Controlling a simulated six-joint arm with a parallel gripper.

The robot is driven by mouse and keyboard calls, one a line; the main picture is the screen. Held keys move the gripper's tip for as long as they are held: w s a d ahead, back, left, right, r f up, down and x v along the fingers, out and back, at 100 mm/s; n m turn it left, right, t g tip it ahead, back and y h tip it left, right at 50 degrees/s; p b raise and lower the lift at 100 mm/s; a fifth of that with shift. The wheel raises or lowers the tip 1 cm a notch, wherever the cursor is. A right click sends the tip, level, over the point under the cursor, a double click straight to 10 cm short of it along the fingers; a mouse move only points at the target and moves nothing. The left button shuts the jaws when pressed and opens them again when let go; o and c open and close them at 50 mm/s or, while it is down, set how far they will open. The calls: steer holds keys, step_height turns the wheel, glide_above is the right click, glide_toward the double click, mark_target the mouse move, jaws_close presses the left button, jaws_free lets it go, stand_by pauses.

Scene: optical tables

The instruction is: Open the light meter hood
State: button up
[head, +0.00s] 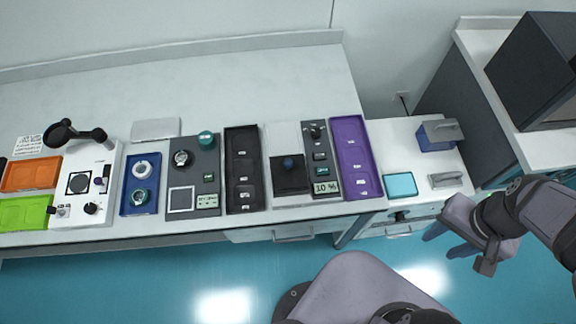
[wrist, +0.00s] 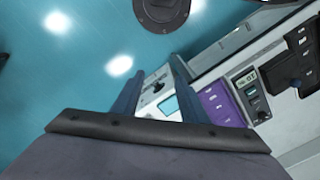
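The likely light meter is a pale grey plate with a black square hood (head: 289,178) topped by a dark blue knob (head: 288,163). The hood appears to lie flat and closed. A dark grey panel (head: 319,155) with knobs and a "10 %" display sits at its right side. My gripper (head: 446,245) is over the floor, right of and in front of the table, well away from the hood. In the wrist view its two blue-grey fingers (wrist: 157,88) are apart with nothing between them.
A purple tray (head: 350,150) stands right of the panel and a black tray (head: 243,198) left of the hood. Beyond the purple tray, a white cabinet holds a cyan pad (head: 400,184) and a blue box (head: 436,138). The table's back strip is clear.

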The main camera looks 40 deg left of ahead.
steer(key=a+f+m+g+y+b, duration=0.45)
steer(key=a+f+b, duration=0.4)
steer(key=a, duration=0.45)
steer(key=m+g+y+b, duration=0.5)
steer(key=m+y+b, duration=0.3)
steer(key=y+b, duration=0.15)
glide_toward(292, 162)
steer(key=s+a+f, duration=0.1)
steer(key=s+a, duration=0.1)
steer(key=shift+s+f, duration=0.3)
steer(key=shift+f, duration=0.05)
steer(key=shift+w+a+m+y+b, duration=0.3)
steer(key=shift+a+m+y, duration=0.1)
steer(key=shift+a, duration=0.15)
steer(key=shift+p+x, duration=0.95)
steer(key=shift+x, duration=2.15)
steer(key=shift+s+a+r, duration=0.1)
steer(key=shift+s+a, duration=0.3)
steer(key=shift+a, duration=0.05)
steer(key=shift+c, duration=0.5)
jaws_close()
